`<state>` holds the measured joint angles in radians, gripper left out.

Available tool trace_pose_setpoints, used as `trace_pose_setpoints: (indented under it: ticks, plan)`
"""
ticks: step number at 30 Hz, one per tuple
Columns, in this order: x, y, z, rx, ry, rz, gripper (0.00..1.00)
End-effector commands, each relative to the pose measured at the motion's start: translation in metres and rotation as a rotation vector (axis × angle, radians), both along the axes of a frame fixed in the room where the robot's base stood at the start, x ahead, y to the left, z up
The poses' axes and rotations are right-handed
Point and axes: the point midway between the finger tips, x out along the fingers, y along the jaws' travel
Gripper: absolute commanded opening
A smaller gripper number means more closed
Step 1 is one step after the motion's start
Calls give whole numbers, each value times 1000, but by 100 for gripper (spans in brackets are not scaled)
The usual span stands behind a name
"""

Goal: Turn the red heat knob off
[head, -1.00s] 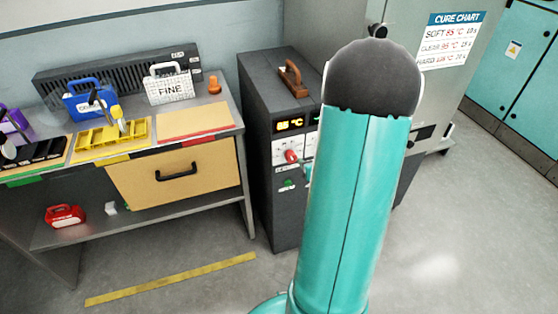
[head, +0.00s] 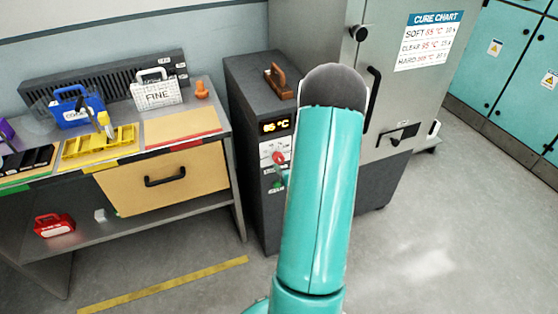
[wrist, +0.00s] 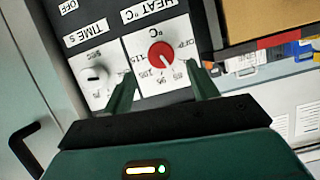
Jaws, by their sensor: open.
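The red heat knob (wrist: 160,54) sits on a white dial plate under the label "HEAT °C", seen upside down in the wrist view. Its pale pointer mark leans to the picture's lower right, towards the printed numbers. In the head view the knob (head: 278,158) shows on the dark cabinet's front, just left of my arm. My gripper (wrist: 161,76) is open and empty. Its two fingers point at the dial, one to either side of the knob in the picture; I cannot tell how much gap is left. In the head view my arm hides most of the gripper.
A white-grey "TIME S" knob (wrist: 95,73) is beside the heat dial. The cabinet's display (head: 275,126) reads about 85 °C. The workbench (head: 238,150) stands close on the left, and the grey oven (head: 310,38) with a dark handle on the right. Open floor lies in front.

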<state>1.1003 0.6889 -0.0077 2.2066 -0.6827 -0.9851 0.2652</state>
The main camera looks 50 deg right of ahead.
Motion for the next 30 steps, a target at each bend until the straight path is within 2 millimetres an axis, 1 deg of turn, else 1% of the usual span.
trace_pose_setpoints:
  ticks: [1,3,6,10,15,22,28,29,30]
  plan:
    - [10,-4,-5,1,-1,3,59]
    - [21,-9,-10,1,0,4,59]
    - [36,-17,-17,1,-1,3,59]
    - [51,-23,-23,1,0,6,59]
    - [58,-27,-26,1,0,4,59]
    - [58,-28,-26,1,0,4,59]
    - [58,-28,-26,0,-1,4,19]
    - [58,-28,-26,0,-1,4,14]
    - [58,-28,-26,0,-1,4,14]
